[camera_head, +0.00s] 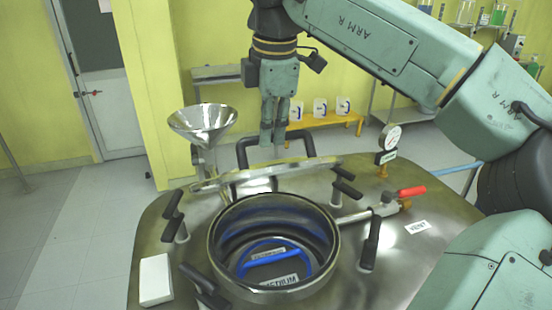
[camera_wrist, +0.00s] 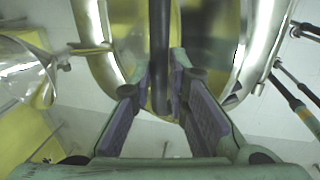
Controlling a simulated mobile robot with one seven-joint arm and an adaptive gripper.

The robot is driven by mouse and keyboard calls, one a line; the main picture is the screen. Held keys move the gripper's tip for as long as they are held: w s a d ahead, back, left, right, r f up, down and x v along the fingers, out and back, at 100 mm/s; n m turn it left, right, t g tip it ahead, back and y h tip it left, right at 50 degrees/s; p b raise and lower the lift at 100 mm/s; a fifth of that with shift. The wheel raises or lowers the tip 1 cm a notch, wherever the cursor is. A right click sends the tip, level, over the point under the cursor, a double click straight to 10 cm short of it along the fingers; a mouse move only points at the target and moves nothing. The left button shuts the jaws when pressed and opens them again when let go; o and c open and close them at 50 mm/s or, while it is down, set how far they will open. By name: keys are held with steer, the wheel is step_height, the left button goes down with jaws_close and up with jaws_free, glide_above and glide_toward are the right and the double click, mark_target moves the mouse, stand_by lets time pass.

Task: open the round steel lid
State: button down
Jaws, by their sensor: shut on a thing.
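The round steel lid (camera_head: 225,181) is raised and tilted up at the back of the round vessel opening (camera_head: 330,228). It shows nearly edge-on in the head view, and its shiny steel (camera_wrist: 98,45) shows on both sides in the wrist view. The black lid handle (camera_head: 242,152) rises behind the lid. My gripper (camera_head: 274,143) is above the lid and shut on this handle. In the wrist view the black bar (camera_wrist: 160,45) runs between the fingertips of my gripper (camera_wrist: 162,82). The exact contact is partly hidden by the fingers.
Black clamp handles (camera_head: 370,240) stand around the opening. A steel funnel (camera_head: 203,122) is at the left, and a pressure gauge (camera_head: 390,137) and red-handled valve (camera_head: 411,191) are at the right. A blue ring (camera_head: 240,262) shows inside the vessel. A white box (camera_head: 155,280) sits front left.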

steer(key=w+a+r, duration=0.2)
steer(key=w, duration=0.6)
steer(key=w+a+r, duration=0.3)
steer(key=w, duration=0.6)
steer(key=shift+w+a+r, duration=0.15)
steer(key=shift+w+a, duration=0.1)
steer(key=shift+a, duration=0.05)
steer(key=c, duration=2)
jaws_free()
steer(key=shift+c, duration=0.2)
steer(key=shift+o, duration=1.3)
steer(key=shift+w, duration=0.2)
steer(key=shift+o, duration=1.1)
steer(key=shift+s, duration=0.1)
steer(key=shift+r, duration=0.1)
